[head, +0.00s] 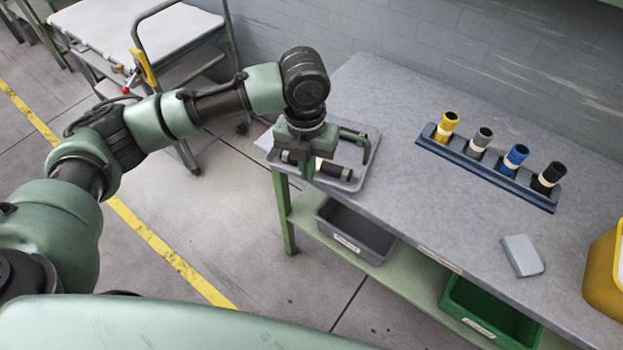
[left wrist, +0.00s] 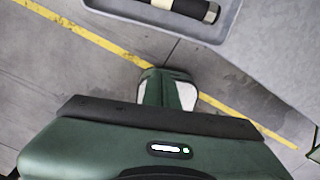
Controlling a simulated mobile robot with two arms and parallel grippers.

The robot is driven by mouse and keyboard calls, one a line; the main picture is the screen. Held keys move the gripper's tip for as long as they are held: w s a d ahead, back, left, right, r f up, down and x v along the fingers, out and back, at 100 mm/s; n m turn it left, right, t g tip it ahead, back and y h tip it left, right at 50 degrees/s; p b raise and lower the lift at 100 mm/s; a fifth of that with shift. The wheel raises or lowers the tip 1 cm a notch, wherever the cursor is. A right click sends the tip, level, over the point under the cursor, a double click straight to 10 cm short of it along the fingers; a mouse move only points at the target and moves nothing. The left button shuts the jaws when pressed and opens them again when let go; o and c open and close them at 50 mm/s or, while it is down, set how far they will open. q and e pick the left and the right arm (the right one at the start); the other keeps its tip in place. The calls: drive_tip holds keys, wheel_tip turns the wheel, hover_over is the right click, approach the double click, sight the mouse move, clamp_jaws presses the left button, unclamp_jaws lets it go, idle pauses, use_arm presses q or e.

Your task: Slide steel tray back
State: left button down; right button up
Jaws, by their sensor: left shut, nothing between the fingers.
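The grey steel tray (head: 366,160) sits on the far left end of the bench. A dark cylinder with a cream band (head: 333,171) lies in it. My left gripper (head: 307,170) points down at the tray's near left side and hides part of it. In the left wrist view the tray (left wrist: 130,13) and the cylinder (left wrist: 197,10) show at the top edge. There the shut, empty fingertips of my left gripper (left wrist: 167,82) lie apart from the tray in the picture, with floor behind them. Contact with the rim cannot be told. My right gripper is not in view.
A dark blue rack (head: 487,166) holds several coloured cylinders on the bench (head: 420,205). A grey block (head: 522,256) and a yellow bin (head: 605,270) are at the right. Grey (head: 355,231) and green (head: 488,312) bins stand below. A cart (head: 135,35) is at upper left.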

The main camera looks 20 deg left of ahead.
use_arm(q)
drive_tip(key=w+f+p, duration=0.3)
drive_tip(key=w+f, duration=0.1)
drive_tip(key=f, duration=0.5)
drive_tip(key=shift+a+f, duration=0.15)
drive_tip(key=shift+f, duration=0.1)
